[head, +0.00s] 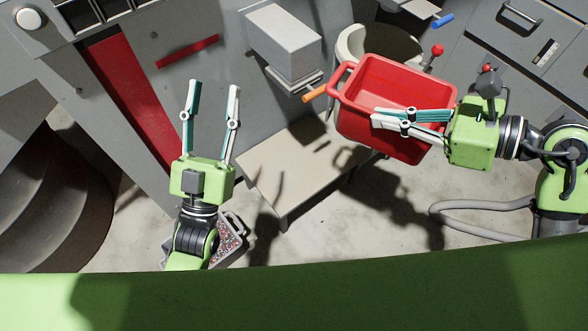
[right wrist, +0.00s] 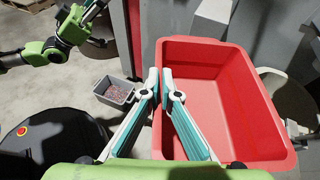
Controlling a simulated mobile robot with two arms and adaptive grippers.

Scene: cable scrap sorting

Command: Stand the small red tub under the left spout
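The red tub (head: 385,85) is upright and appears held in the air, right of the beige platform (head: 290,185). My right gripper (head: 376,117) is shut on the tub's wall; in the right wrist view its fingertips (right wrist: 160,72) straddle the tub's (right wrist: 225,100) left wall. The tub looks empty. The left spout (head: 287,45) is a grey box on the machine front, with an orange handle (head: 314,93), above the platform. My left gripper (head: 212,86) is open and empty, left of the platform.
A white round bin (head: 350,42) stands behind the tub. A second spout (head: 415,8) with a blue handle (head: 443,20) is at the upper right. A grey tub of scrap (head: 231,248) sits beside my left arm. The platform top shows no objects.

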